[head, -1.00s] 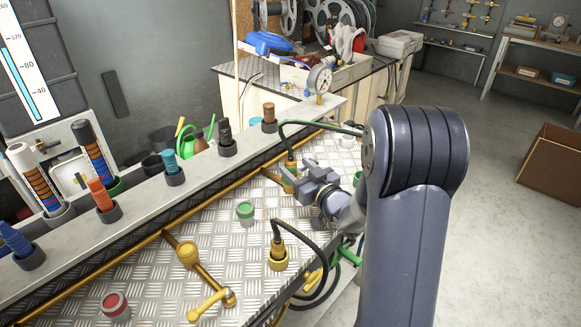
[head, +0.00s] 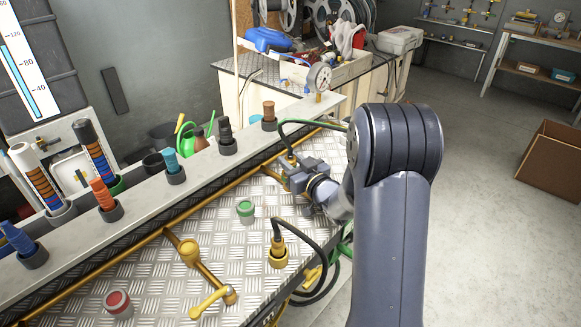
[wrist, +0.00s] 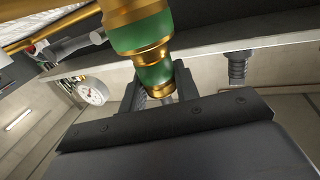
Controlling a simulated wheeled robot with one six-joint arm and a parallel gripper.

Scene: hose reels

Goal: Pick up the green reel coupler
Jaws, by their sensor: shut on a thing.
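The green reel coupler (wrist: 152,62) fills the upper middle of the wrist view, a green body with brass bands. In the head view its brass top (head: 291,159) shows at the end of a green hose (head: 312,122), above the far part of the tread-plate bench. My gripper (head: 287,180) reaches it from the right and is shut on it. In the wrist view the dark fingers (wrist: 160,93) stand on either side of its lower brass part. The coupler's lower end is hidden behind my gripper in the head view, so I cannot tell whether it is seated.
A black-hosed brass coupler (head: 278,252) stands nearer on the bench (head: 160,275). A green-capped cup (head: 245,212), a red-capped cup (head: 118,303) and a brass valve handle (head: 212,300) are nearby. A ledge (head: 135,205) with several stoppers runs behind; a pressure gauge (head: 319,77) stands at its far end.

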